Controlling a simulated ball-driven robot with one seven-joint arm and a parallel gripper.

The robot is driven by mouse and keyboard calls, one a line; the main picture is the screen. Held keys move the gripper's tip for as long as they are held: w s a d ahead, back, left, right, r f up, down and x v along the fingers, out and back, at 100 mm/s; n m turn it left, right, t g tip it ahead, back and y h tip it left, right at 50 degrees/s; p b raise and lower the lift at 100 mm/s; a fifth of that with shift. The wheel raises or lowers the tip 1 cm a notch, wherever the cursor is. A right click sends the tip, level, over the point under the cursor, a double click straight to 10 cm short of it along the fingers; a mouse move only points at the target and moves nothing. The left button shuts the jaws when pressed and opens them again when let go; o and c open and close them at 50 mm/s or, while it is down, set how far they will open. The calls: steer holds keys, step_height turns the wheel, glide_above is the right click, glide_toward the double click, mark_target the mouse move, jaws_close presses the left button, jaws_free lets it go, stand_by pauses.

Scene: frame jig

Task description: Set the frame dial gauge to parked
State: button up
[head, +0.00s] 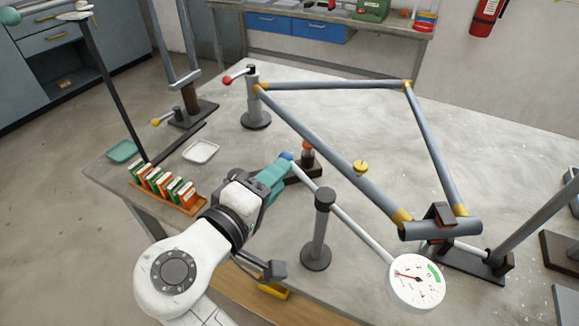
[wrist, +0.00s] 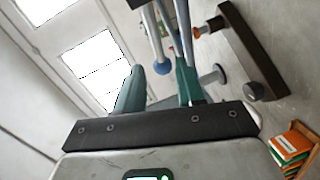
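The frame dial gauge has a round white dial (head: 417,291) with a red needle and a green patch, at the lower right of the head view. Its pale rod (head: 350,222) runs up-left past a dark post (head: 319,235) to a blue ball (head: 286,155). My gripper (head: 281,163) is at the ball end, with teal fingers. In the wrist view, the blue ball (wrist: 163,68) shows between the fingertips of my gripper (wrist: 160,70), with gaps on both sides. The fingers are apart and hold nothing.
A grey tube frame (head: 320,140) with yellow joints spans the table (head: 500,150). A red-knobbed clamp post (head: 254,105) stands at its left corner. A block with an orange-topped plunger (head: 307,155) is close by my gripper. A rack of coloured packets (head: 165,187) and a white dish (head: 200,151) lie left.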

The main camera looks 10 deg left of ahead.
steer(key=v, duration=0.3)
steer(key=shift+a, duration=0.1)
